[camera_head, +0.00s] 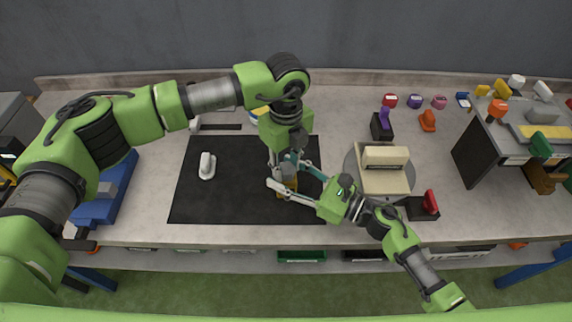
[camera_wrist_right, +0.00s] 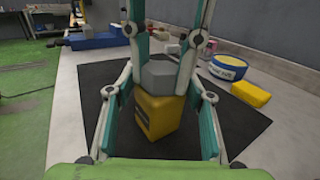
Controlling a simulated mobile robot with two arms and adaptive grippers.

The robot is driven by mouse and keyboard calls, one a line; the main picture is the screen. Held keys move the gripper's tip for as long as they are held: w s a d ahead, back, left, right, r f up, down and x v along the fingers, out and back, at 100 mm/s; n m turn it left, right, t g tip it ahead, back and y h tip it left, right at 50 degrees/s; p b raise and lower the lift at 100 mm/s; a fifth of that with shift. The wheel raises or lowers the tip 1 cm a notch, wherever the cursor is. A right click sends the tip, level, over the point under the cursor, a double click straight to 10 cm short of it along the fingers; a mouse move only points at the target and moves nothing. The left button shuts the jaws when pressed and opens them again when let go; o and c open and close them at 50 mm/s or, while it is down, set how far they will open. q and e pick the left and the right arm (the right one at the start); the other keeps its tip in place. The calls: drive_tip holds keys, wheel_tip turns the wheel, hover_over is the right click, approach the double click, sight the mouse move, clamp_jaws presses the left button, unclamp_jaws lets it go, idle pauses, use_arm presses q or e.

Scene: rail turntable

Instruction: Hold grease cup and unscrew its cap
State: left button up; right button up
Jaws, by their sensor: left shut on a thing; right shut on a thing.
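The grease cup has a yellow body (camera_wrist_right: 158,116) and a grey hexagonal cap (camera_wrist_right: 160,74). It stands upright over the black mat (camera_head: 222,198); in the head view its yellow body (camera_head: 285,190) shows only partly between the grippers. My right gripper (camera_head: 281,176) reaches in from the right and is shut on the yellow body, one finger on each side. My left gripper (camera_head: 284,163) points down from above. Its fingers (camera_wrist_right: 162,66) are shut on the grey cap. The fingertip contacts are partly hidden.
A white part (camera_head: 207,166) lies on the mat's left side. A blue vise (camera_head: 105,190) stands left. A beige fixture (camera_head: 384,172) on a round turntable stands right of the mat. In the wrist view, a round tin (camera_wrist_right: 228,67) and yellow block (camera_wrist_right: 250,94) are close by.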

use_arm(q)
drive_tip(key=n, duration=0.5)
drive_tip(key=o, duration=1.2)
drive_tip(key=shift+o, duration=0.5)
drive_tip(key=shift+r, duration=0.1)
drive_tip(key=shift+r, duration=1.95)
